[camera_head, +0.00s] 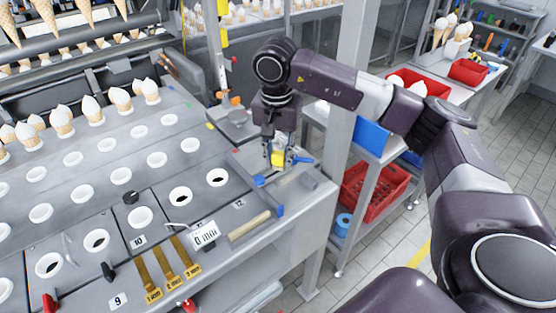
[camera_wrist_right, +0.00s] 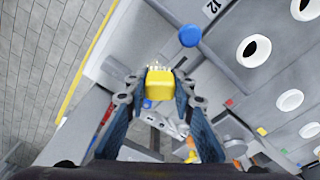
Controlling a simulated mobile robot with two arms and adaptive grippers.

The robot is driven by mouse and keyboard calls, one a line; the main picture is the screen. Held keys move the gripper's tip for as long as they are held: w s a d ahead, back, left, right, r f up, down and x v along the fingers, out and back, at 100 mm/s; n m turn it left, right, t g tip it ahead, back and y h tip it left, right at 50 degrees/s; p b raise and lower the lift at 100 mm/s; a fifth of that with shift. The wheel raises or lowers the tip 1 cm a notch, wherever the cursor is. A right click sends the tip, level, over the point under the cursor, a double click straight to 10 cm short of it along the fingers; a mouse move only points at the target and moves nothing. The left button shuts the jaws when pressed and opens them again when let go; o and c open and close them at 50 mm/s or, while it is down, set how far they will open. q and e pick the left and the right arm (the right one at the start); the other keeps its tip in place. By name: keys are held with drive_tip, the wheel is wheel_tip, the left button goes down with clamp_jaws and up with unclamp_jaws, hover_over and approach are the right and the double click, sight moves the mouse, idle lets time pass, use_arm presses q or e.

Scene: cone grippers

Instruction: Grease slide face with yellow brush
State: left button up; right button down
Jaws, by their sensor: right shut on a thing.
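My right gripper (camera_head: 276,160) hangs at the right end of the machine, its fingers pointing down. It is shut on the yellow brush (camera_head: 279,157). In the right wrist view the brush (camera_wrist_right: 160,84) sits between the two blue-grey fingers of the gripper (camera_wrist_right: 160,92), with pale bristles beyond its yellow block. The brush is over the grey metal end of the machine (camera_head: 305,198). I cannot tell which part there is the slide face, or whether the bristles touch it. My left gripper is not in view.
The holed plate (camera_head: 110,185) fills the left, with several cones at its back. A wooden-looking bar (camera_head: 250,225) and brass tags (camera_head: 168,266) lie at its front. A grey post (camera_head: 342,100) stands close right of the gripper. A red crate (camera_head: 375,193) is beyond.

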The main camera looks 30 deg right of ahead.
sight(279, 152)
drive_tip(key=shift+d, duration=0.15)
drive_tip(key=shift+r, duration=0.15)
drive_tip(key=shift+r, duration=0.2)
drive_tip(key=shift+r+p, duration=0.9)
drive_tip(key=shift+r, duration=0.4)
drive_tip(key=shift+f, duration=0.15)
